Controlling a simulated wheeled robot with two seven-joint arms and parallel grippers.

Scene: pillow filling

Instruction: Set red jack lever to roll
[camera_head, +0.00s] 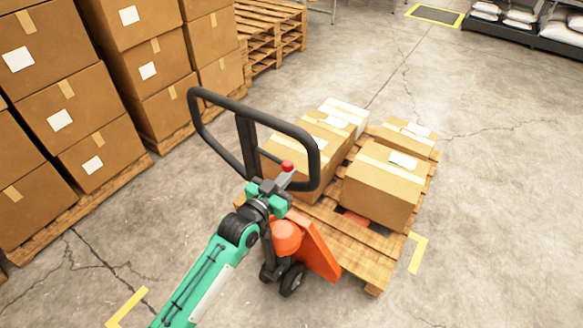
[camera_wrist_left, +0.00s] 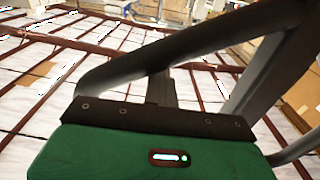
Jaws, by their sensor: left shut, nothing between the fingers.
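The orange pallet jack (camera_head: 318,250) stands with its forks under a loaded wooden pallet. Its black loop handle (camera_head: 252,110) rises toward me, tilted. The red-tipped jack lever (camera_head: 287,166) shows at the lower part of the loop; its exact setting is too small to tell. My left gripper (camera_head: 270,187), green and black, is shut and empty just below the red tip. I cannot tell whether it touches the lever. In the left wrist view, dark handle bars (camera_wrist_left: 215,45) cross close in front of my green gripper body; the red tip does not show. My right gripper is out of view.
Cartons (camera_head: 385,187) sit on the jack's pallet (camera_head: 372,268). Tall carton stacks (camera_head: 62,105) stand on pallets at the left, with empty stacked pallets (camera_head: 275,30) behind. The floor (camera_head: 500,190) at the right is clear.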

